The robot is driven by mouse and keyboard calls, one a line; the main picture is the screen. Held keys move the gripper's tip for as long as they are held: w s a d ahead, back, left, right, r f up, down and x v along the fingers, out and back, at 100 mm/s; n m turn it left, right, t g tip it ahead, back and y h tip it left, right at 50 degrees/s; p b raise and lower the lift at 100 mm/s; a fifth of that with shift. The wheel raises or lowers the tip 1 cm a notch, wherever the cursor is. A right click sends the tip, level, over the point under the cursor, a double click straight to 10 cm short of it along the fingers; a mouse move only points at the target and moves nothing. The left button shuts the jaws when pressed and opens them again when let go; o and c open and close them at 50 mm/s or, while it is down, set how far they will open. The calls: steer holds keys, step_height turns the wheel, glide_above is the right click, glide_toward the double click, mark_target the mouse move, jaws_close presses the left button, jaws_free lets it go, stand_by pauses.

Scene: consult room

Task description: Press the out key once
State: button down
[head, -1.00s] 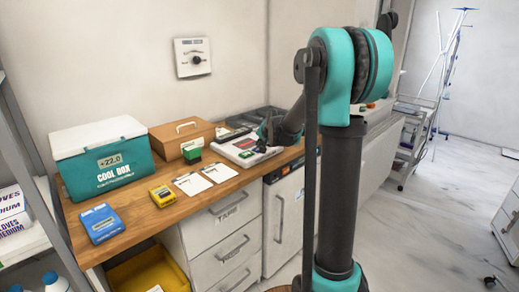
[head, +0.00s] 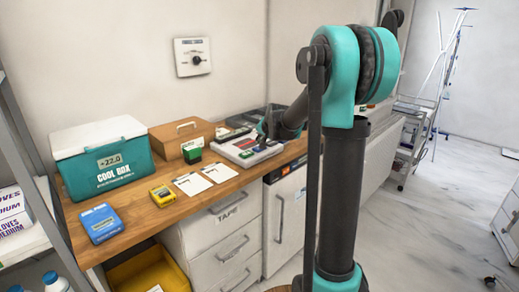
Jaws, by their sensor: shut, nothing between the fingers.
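A flat white and grey device (head: 233,147) with small coloured areas on its top lies on the wooden counter, near the counter's right end. A green patch (head: 246,154) shows on its front part. No key marked out can be read at this size. My gripper (head: 263,142) is over the right part of the device, pointing down, small and dark. It is shut and empty. Whether its tips touch a key cannot be told, and the gripper hides part of the device's right side.
A dark tray (head: 258,115) lies behind my gripper.

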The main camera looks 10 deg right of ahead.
steer(key=shift+r, duration=2.5)
steer(key=s+d+f+n+g, duration=0.1)
steer(key=s+f+n, duration=0.1)
steer(key=s+f, duration=0.5)
steer(key=s+d+f+n+g+h, duration=0.1)
steer(key=s+f, duration=0.6)
steer(key=s, duration=1.3)
steer(key=s+d+f+n+g+h, duration=0.1)
steer(key=s+f, duration=0.5)
steer(key=s, duration=0.7)
steer(key=d+n+g, duration=0.1)
steer(key=n, duration=0.1)
steer(key=shift+s+f+n+g, duration=0.3)
steer(key=shift+s+f+g, duration=0.1)
